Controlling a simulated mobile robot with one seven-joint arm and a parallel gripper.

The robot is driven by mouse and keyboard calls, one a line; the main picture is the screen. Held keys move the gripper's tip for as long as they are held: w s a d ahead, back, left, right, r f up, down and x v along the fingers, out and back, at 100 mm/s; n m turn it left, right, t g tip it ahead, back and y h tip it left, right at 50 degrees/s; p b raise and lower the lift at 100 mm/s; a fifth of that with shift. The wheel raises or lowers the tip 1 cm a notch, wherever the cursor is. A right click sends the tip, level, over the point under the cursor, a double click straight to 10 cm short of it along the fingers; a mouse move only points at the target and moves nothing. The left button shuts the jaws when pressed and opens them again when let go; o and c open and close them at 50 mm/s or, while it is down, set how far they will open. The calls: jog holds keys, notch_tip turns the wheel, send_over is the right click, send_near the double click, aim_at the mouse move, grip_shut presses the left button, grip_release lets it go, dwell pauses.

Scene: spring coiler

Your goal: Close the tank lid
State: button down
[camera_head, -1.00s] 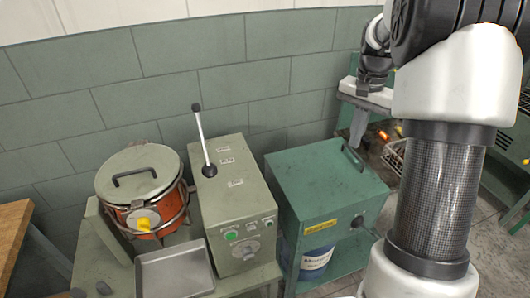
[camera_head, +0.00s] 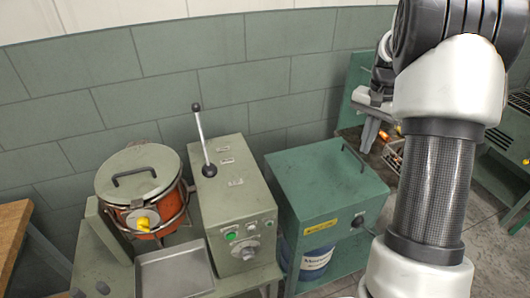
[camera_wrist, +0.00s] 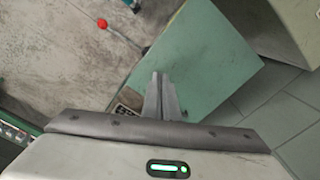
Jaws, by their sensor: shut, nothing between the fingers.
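The orange tank (camera_head: 152,218) stands at the left in a metal frame, with a yellow fitting on its front. Its round grey-green lid (camera_head: 140,165) with a black bar handle (camera_head: 134,176) lies over the tank's top; I cannot tell whether it is fully seated. My gripper (camera_head: 368,142) is shut and empty, at the right beyond the green cabinet, well away from the lid. In the wrist view its fingers (camera_wrist: 160,82) are together in front of a pale green surface (camera_wrist: 200,62). The tank and lid are not recognisable there.
A grey-green machine box (camera_head: 240,205) with a tall black-knobbed lever (camera_head: 201,135) stands right of the tank. A metal tray (camera_head: 175,272) lies in front. The green cabinet (camera_head: 325,185) stands between box and gripper. A red-knobbed lever (camera_wrist: 102,24) shows in the wrist view.

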jog(key=d+f, duration=0.1)
jog(key=f, duration=0.1)
jog(key=w+d+f, duration=0.1)
jog(key=d+f, duration=0.1)
jog(key=shift+d+b, duration=0.3)
jog(key=shift+b, duration=0.05)
jog(key=d+f+b, duration=0.1)
jog(key=d+f, duration=0.2)
jog(key=f, duration=0.2)
jog(key=shift+w+f+b, duration=0.2)
jog(key=shift+w+b, duration=0.15)
jog(key=shift+w, duration=0.1)
jog(key=shift+f, duration=0.1)
jog(key=b, duration=0.3)
send_over(371, 189)
jog(key=shift+d+f, duration=0.1)
jog(key=shift+f, duration=2.75)
jog(key=shift+r, duration=0.1)
